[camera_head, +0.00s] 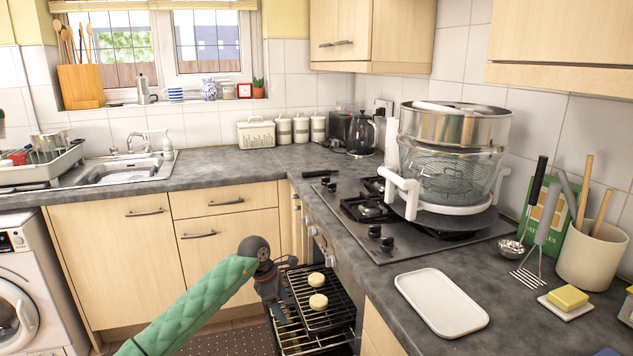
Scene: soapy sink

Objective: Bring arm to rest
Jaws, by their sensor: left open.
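My left arm, in a green quilted sleeve, comes in from the bottom left. Its dark left gripper (270,290) points down at the left edge of the pulled-out oven rack (325,318). The gripper is open, and I see nothing held in it. The fingertips are small and dark, so I cannot tell whether they touch the rack. Two round pale yellow pieces (317,290) lie on the rack, to the right of the gripper. My right gripper is not in view.
A second rack (300,340) sits lower in the open oven. Above are the hob (385,240) and a large glass-and-steel cooker (450,150). A white tray (441,303) lies on the right worktop. Drawers (228,240) stand behind the arm. The floor at bottom left is partly open.

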